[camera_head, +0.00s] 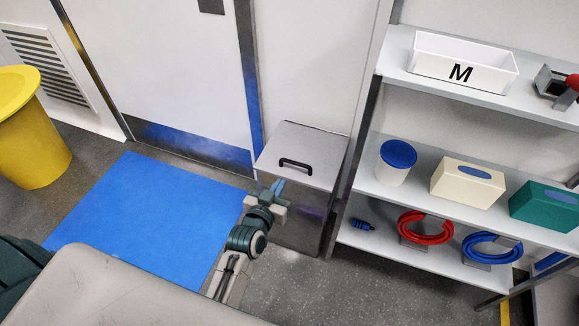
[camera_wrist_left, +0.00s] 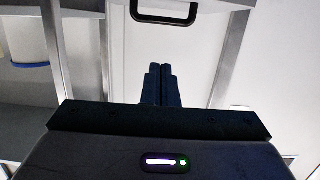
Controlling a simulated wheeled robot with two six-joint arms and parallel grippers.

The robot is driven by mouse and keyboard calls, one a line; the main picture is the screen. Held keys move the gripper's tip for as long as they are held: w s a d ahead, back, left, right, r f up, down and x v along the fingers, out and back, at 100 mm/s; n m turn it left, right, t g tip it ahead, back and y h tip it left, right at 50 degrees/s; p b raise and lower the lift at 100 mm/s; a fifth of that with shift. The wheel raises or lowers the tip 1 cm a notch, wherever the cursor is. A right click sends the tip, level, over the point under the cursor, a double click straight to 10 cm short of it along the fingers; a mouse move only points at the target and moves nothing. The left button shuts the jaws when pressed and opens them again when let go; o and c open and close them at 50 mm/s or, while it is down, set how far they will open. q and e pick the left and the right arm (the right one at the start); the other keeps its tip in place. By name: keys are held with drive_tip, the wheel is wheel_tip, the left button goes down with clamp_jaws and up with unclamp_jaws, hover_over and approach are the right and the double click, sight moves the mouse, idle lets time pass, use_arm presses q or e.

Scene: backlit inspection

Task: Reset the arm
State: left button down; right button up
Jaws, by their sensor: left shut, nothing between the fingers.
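My left arm reaches forward from the bottom of the head view. Its gripper (camera_head: 277,187) is in front of a grey metal box (camera_head: 310,160) with a black handle (camera_head: 296,163) on its lid. In the left wrist view the two dark fingers (camera_wrist_left: 160,84) lie side by side, shut with nothing between them. The black handle (camera_wrist_left: 166,12) shows beyond the fingertips there, apart from them. My right gripper is not in view.
A shelf unit (camera_head: 395,185) at the right holds a white bin marked M (camera_head: 463,62), a blue-lidded tub (camera_head: 396,162), boxes and coiled hoses. A blue mat (camera_head: 140,215) lies before the door (camera_head: 180,80). A yellow bin (camera_head: 30,130) stands far left.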

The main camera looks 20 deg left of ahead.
use_arm(q)
drive_tip(key=shift+f, duration=0.1)
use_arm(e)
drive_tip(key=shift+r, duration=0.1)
